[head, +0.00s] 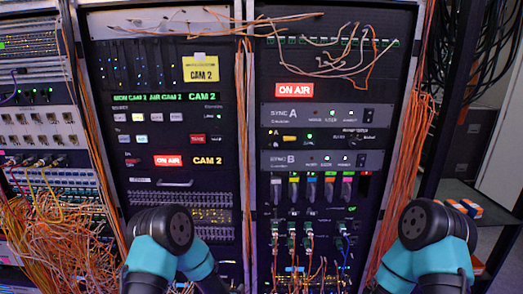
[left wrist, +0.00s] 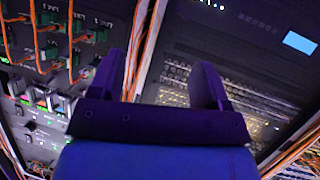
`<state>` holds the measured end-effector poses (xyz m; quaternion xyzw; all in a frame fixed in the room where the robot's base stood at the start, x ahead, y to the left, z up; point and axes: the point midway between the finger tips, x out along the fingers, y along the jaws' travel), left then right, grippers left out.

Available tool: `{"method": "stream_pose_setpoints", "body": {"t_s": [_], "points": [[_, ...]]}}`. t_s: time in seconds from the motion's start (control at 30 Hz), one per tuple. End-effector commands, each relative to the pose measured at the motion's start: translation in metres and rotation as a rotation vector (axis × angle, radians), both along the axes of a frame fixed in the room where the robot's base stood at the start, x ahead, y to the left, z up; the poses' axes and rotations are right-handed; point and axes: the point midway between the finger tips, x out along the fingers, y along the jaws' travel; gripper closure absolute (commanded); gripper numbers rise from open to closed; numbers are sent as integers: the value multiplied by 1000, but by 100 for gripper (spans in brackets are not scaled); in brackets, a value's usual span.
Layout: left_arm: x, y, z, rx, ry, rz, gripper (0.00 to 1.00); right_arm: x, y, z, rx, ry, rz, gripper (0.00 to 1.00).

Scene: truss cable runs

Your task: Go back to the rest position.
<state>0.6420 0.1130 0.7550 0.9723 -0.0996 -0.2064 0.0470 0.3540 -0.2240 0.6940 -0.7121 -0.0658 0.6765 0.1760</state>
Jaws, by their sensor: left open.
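My left gripper (left wrist: 158,80) shows in the left wrist view with its two dark fingers spread apart and nothing between them. It faces the rack front, with an orange cable bundle (left wrist: 148,45) seen beyond the gap. In the head view, only teal and black links of my two arms show at the bottom, left and right of the centre. I cannot make out either gripper's fingertips there, and my right gripper is not in view.
Two rack bays stand ahead, with SYNC A (head: 318,116) and SYNC B (head: 318,160) units on the right one. Cabled connectors (head: 307,240) sit below. Loose orange cables (head: 55,235) crowd the left. A yellow CAM 2 note (head: 201,68) is on the left bay.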

Motion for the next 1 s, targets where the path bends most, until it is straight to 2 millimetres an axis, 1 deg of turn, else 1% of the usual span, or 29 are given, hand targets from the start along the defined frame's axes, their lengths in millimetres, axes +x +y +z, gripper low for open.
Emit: {"method": "stream_pose_setpoints", "body": {"t_s": [0.03,0.07,0.1,0.17,0.2,0.23,0.27,0.3,0.37,0.4,0.5,0.6,0.7,1.0], "points": [[-19,17,-12,-10,98,1,30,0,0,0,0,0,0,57],[-32,24,-20,-18,161,-1,30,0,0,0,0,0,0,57],[-50,35,-29,-29,243,-1,30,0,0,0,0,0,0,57],[-79,49,-42,-47,366,-1,30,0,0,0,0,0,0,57],[-99,59,-48,-60,448,0,30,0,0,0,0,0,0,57],[-116,65,-53,-70,510,0,30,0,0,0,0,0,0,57],[-132,71,-57,-81,572,3,30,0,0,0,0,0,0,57],[-154,79,-61,-94,653,5,30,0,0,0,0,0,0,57],[-187,89,-65,-115,769,11,30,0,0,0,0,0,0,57],[-208,95,-65,-128,840,15,30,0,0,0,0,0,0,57],[-252,105,-65,-155,985,20,30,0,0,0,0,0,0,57],[-278,110,-62,-172,1073,24,30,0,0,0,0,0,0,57],[-288,112,-61,-178,1109,24,30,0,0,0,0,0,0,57],[-288,112,-61,-178,1110,24,30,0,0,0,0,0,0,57]]}}
